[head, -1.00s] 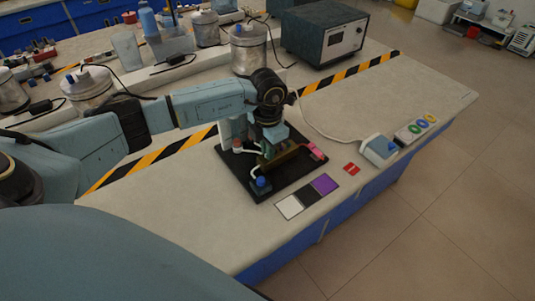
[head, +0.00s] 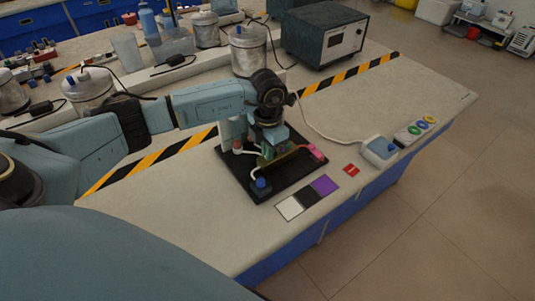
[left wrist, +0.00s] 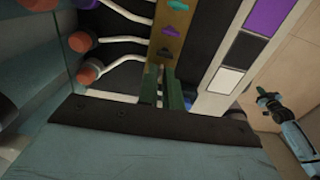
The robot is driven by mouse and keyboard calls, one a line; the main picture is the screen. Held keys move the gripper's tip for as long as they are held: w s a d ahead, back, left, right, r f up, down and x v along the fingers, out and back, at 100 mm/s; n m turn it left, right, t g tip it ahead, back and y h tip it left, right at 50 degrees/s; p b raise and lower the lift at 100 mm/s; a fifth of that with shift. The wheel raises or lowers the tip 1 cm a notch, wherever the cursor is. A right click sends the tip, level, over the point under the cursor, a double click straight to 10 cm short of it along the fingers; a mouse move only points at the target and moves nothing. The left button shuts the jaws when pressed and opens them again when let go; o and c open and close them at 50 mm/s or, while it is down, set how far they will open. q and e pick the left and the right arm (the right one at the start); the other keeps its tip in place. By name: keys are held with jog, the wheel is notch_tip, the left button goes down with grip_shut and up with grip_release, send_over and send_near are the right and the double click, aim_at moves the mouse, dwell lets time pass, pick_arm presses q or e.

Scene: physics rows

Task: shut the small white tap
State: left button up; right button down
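A brass-coloured bar (head: 294,154) with small coloured taps stands on a black board (head: 275,192). My right gripper (left wrist: 268,99) shows small at the right of the left wrist view, over the floor.
A blue-knobbed fitting (head: 260,184) and white hoses stand close to my left gripper. White, black and purple squares (head: 307,197) lie in front of the board. A grey instrument (head: 325,37) stands behind.

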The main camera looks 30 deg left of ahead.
pick_arm(q)
grip_shut()
jog(key=shift+f+m+b, duration=0.1)
jog(key=shift+m+b, duration=0.5)
jog(key=shift+m, duration=0.4)
jog(key=m+b, duration=0.1)
jog(key=m, duration=0.1)
jog(key=shift+m, duration=0.4)
jog(key=shift+m+b, duration=0.4)
jog(key=shift+m, duration=0.6)
